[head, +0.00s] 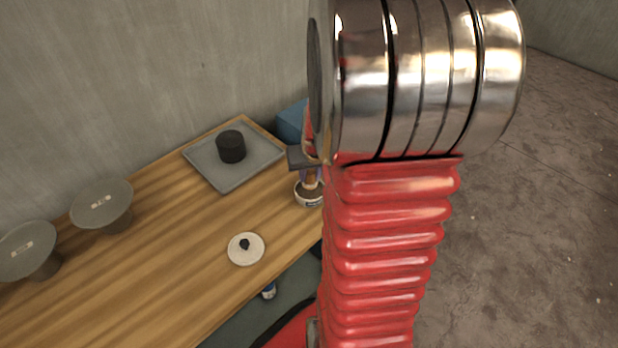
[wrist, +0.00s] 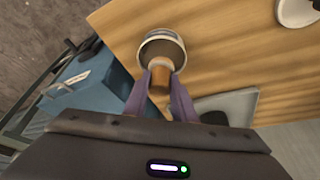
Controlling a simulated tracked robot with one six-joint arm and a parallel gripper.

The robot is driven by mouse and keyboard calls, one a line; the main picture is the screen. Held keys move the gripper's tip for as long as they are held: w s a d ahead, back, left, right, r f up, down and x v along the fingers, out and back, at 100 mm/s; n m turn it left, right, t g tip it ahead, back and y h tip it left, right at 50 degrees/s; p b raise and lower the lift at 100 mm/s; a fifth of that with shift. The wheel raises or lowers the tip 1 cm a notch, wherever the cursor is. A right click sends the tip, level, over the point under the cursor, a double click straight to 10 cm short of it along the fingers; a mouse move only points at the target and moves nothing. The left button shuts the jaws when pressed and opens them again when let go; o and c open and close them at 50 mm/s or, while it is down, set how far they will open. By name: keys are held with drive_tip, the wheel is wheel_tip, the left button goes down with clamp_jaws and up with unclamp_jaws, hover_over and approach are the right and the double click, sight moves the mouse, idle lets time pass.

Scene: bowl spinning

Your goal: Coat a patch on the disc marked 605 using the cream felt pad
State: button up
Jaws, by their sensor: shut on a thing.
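My gripper (head: 310,172) is shut on the brown wooden handle of a round tool (head: 308,197) with a dark top and a pale lower rim. In the wrist view, the purple fingers of my gripper (wrist: 161,80) clasp this handle, and the tool's round head (wrist: 162,48) shows beyond them. The tool is at the table's right end; whether it touches the wood is unclear, and its underside is hidden. Two grey discs on stands, a nearer one (head: 28,262) and a farther one (head: 103,215), stand at the left. Their small labels are too blurred to read.
A pale round piece with a black knob (head: 245,257) lies near the table's front edge. A grey tray (head: 226,183) at the back holds a black cylinder (head: 231,147). A blue box (wrist: 85,88) is beside the table end. Bare wood (head: 160,270) lies between discs and tool.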

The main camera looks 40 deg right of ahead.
sight(310, 171)
drive_tip(key=shift+r, duration=2.35)
drive_tip(key=shift+w+d+r+m, duration=0.2)
drive_tip(key=shift+r+m, duration=0.05)
drive_tip(key=shift+m, duration=0.05)
drive_tip(key=w+a+f+n+y, duration=0.15)
drive_tip(key=w+a+n, duration=0.35)
drive_tip(key=w+a, duration=1.25)
drive_tip(key=a+f+n, duration=0.1)
drive_tip(key=a+f, duration=0.1)
drive_tip(key=a, duration=0.8)
drive_tip(key=shift+s+a+f+n+t+y, duration=0.2)
drive_tip(key=shift+s+a+n+t+y, duration=0.1)
drive_tip(key=shift+s+a+y, duration=0.1)
drive_tip(key=shift+d, duration=0.1)
